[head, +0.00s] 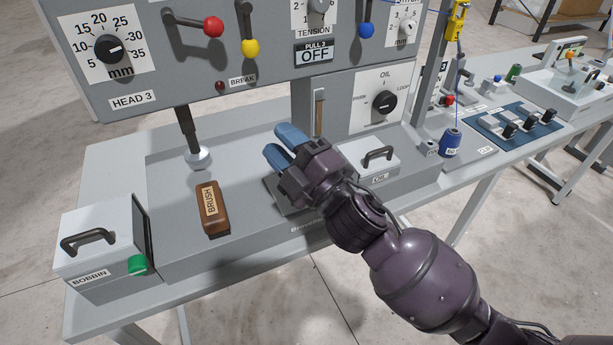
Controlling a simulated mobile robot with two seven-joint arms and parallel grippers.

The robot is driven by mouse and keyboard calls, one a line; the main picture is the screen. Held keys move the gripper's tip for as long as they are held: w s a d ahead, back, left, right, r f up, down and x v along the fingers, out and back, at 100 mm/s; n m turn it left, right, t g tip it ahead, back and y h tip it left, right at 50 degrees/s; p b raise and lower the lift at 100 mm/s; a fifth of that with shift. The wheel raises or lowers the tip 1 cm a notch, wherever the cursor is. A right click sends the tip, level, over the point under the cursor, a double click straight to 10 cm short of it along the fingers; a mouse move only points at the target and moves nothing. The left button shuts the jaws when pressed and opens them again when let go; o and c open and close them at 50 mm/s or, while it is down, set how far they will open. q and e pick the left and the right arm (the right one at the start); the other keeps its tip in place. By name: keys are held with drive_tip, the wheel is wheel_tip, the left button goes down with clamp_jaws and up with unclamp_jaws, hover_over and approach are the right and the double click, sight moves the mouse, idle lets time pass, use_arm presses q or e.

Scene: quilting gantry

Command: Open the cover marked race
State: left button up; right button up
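No label reading RACE can be made out. A dark grey flat plate (287,200) shows partly on the machine bed, behind and below my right gripper, which hides much of it. I cannot tell whether it is the race cover. My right gripper (278,145) has blue fingertips and hangs over the bed, pointing to the upper left, with nothing visible held. My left gripper is not in view.
A brown brush (213,209) lies on the bed to the left. A white bobbin box (103,236) with a black handle stands at the front left. A white oil box (362,157) with a handle is right of the gripper. The needle-bar foot (198,158) comes down behind the brush.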

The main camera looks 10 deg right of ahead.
drive_tip(key=s+a+r+n+g+y, duration=0.2)
drive_tip(key=a+n+g+y, duration=0.3)
drive_tip(key=n, duration=0.3)
drive_tip(key=s+a+r+n+g+y, duration=0.2)
drive_tip(key=a+n+g+y, duration=0.15)
drive_tip(key=n+g, duration=0.4)
drive_tip(key=s+a+f+n+g+h, duration=0.4)
drive_tip(key=n+g+h, duration=0.3)
drive_tip(key=n+g, duration=0.55)
drive_tip(key=w+d+n+t+h, duration=0.6)
drive_tip(key=w+d+n+h, duration=0.2)
drive_tip(key=w+d+h, duration=0.65)
drive_tip(key=shift+h, duration=0.6)
drive_tip(key=s+f, duration=0.1)
drive_tip(key=f, duration=0.2)
drive_tip(key=s+d+f, duration=0.1)
drive_tip(key=f, duration=0.3)
drive_tip(key=s+d+f, duration=0.1)
drive_tip(key=f, duration=0.2)
drive_tip(key=shift+s+f, duration=0.25)
drive_tip(key=shift+f, duration=0.1)
clamp_jaws()
